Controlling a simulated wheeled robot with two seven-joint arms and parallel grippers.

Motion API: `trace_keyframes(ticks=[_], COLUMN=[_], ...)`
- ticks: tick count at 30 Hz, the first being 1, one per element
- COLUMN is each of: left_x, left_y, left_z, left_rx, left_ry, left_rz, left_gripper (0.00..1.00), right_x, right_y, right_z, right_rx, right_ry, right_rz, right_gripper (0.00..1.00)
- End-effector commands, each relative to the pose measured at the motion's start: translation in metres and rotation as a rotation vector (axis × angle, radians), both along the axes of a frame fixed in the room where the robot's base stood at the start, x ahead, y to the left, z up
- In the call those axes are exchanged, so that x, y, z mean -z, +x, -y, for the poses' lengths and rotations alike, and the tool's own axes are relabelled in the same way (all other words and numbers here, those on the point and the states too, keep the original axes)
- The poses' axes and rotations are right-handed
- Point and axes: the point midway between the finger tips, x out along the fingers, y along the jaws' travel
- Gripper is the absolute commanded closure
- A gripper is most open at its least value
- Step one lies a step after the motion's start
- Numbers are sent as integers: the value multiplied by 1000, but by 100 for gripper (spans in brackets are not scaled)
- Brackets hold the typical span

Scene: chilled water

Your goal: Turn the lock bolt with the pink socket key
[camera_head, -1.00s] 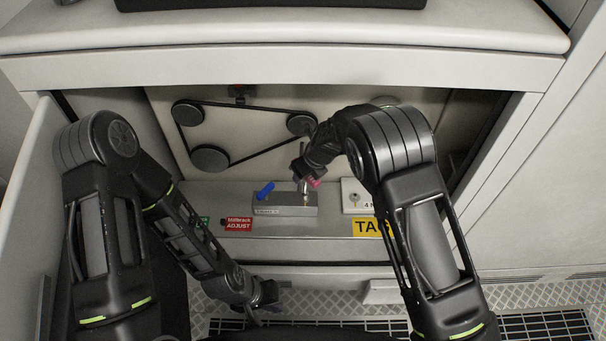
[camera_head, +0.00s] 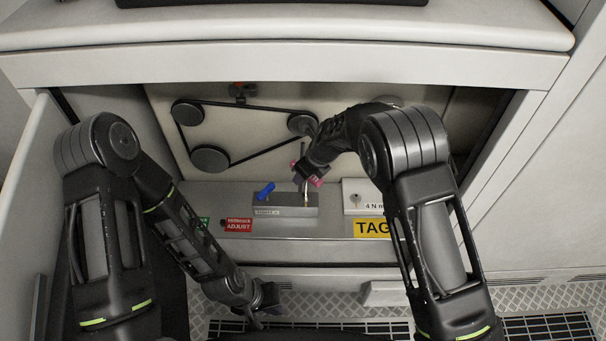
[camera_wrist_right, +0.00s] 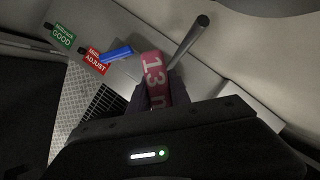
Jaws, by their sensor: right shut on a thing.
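The pink socket key (camera_head: 317,182) shows as a pink label and a metal rod above the grey tool block. My right gripper (camera_head: 308,175) is shut on it. Whether the key's lower end still sits in the block I cannot tell. I cannot make out the lock bolt for certain. My left gripper (camera_head: 268,301) hangs low in front of the cabinet, away from the tools; its fingers are too unclear to read.
The grey block (camera_head: 285,211) also holds a blue-handled tool (camera_head: 265,192). A black belt (camera_head: 258,145) runs around three pulleys on the back panel. A red tag (camera_head: 238,225), a yellow tag (camera_head: 369,228) and a white box (camera_head: 354,197) are nearby. The cabinet's top edge overhangs.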

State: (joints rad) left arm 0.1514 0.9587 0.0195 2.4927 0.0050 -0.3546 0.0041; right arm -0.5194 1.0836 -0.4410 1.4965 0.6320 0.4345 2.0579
Motion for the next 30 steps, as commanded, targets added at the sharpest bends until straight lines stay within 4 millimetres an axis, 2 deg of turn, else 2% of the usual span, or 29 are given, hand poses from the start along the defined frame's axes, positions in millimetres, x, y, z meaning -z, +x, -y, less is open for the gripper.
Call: trace_keyframes(ticks=[12,22,30], left_x=[7,8,13], left_y=[0,0,0], left_z=[0,0,0], left_rx=[0,0,0], left_ry=[0,0,0], left_rz=[0,0,0], left_gripper=[100,100,100], right_x=[1,1,1], right_y=[-2,-2,-3], right_z=[-2,-2,-2], right_rx=[-117,-132,-236], right_ry=[1,1,2], right_rz=[-3,-3,-2], right_gripper=[100,100,100])
